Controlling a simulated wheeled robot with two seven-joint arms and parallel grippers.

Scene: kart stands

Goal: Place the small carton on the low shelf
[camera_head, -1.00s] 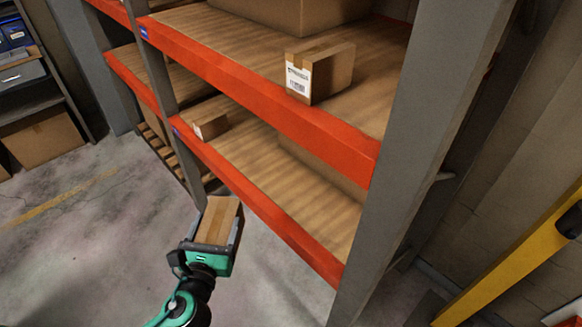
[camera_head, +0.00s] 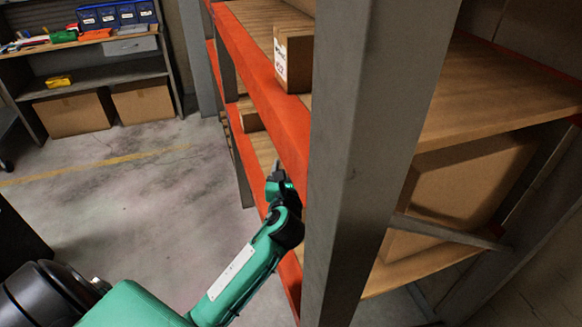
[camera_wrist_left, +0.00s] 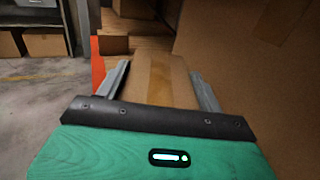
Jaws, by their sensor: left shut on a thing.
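The small carton (camera_wrist_left: 160,80) is brown with a lighter tape strip and sits between both grey fingers in the left wrist view. My left gripper (camera_wrist_left: 160,85) is shut on it. The low shelf (camera_head: 264,152) has wooden boards, which also show ahead of the carton in the wrist view (camera_wrist_left: 150,44). I cannot tell whether the carton touches the boards. My right gripper is not in view.
A grey upright (camera_head: 355,150) stands close right of my left arm. Another carton (camera_head: 250,115) sits farther along the low shelf. A large carton (camera_wrist_left: 240,60) stands close on the right in the wrist view. A labelled carton (camera_head: 295,60) is on the shelf above.

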